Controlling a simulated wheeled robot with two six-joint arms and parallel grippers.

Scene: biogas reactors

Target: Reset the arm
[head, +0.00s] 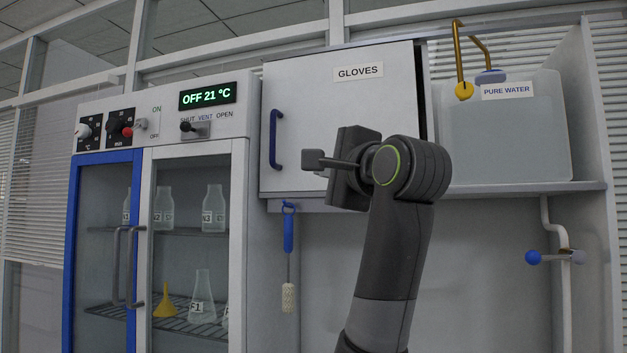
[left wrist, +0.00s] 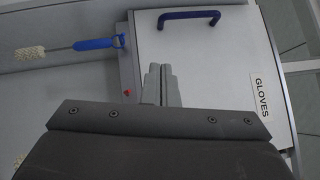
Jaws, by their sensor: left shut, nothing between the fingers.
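My left gripper (head: 313,160) is raised in front of the white GLOVES cabinet (head: 345,95), its fingers pointing left in the head view. Its fingers (left wrist: 159,84) are shut together and empty in the left wrist view. The forearm rises from the bottom of the head view and bends at the wrist, in front of the cabinet's lower right part. The fingers seem clear of the cabinet's blue handle (head: 275,138), which also shows in the left wrist view (left wrist: 190,16). My right gripper is in neither view.
A drying cabinet (head: 148,200) with glassware and a yellow funnel (head: 165,301) stands left; its display (head: 207,96) reads OFF 21 °C. A blue-handled brush (head: 288,255) hangs below the GLOVES cabinet. A PURE WATER tank (head: 510,135) with brass tap (head: 464,90) sits on the right shelf.

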